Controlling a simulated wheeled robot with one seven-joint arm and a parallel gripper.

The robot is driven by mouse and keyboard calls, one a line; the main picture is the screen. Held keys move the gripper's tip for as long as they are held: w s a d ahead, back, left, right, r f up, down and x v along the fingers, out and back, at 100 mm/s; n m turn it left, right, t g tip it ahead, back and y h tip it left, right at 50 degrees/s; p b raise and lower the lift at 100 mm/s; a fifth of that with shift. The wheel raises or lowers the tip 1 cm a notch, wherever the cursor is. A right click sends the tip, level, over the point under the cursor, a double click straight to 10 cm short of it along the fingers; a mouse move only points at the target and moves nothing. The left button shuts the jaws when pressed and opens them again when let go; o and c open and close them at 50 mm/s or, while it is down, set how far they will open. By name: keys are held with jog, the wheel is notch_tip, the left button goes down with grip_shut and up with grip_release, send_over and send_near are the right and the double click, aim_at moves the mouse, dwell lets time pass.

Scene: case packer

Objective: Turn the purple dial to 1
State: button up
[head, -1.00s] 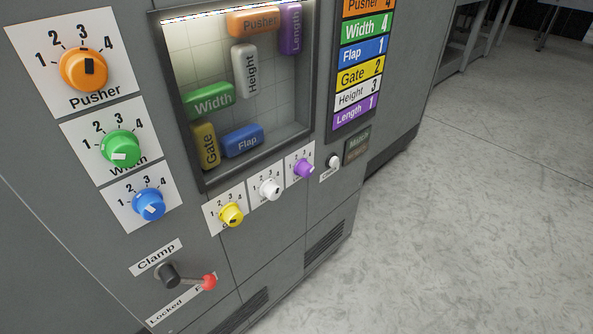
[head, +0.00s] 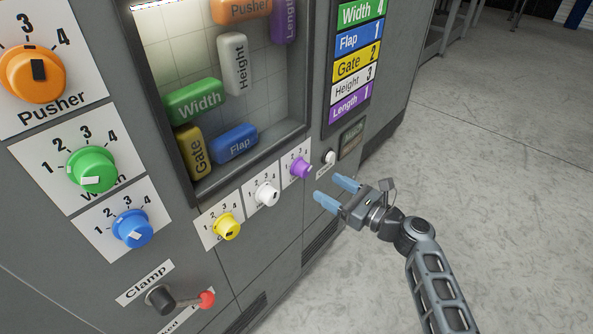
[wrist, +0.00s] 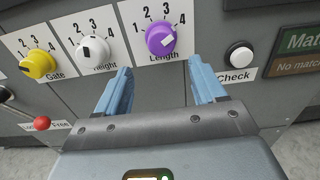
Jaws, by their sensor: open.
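The purple dial (head: 300,167), labelled Length in the wrist view, sits on a white card at the right end of the lower dial row. In the wrist view the purple dial (wrist: 161,38) has its white pointer mark turned to the lower right, toward the 4 side. My gripper (head: 337,191) is open and empty, apart from the panel, just right of and below the purple dial. In the wrist view its two blue fingers (wrist: 161,84) stand below the dial, which shows between and beyond them. The list panel (head: 354,64) reads Length 1.
A white height dial (wrist: 92,49) and a yellow gate dial (wrist: 38,64) are left of the purple one. A white Check button (wrist: 239,55) is right of it. The clamp lever's red knob (head: 207,299) sticks out at lower left. Open floor lies right.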

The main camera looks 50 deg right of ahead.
aim_at(307, 173)
jog(key=w, duration=0.8)
jog(key=shift+r+p, duration=0.15)
jog(key=shift+p, duration=0.2)
jog(key=shift+c, duration=0.2)
jog(key=c, duration=1)
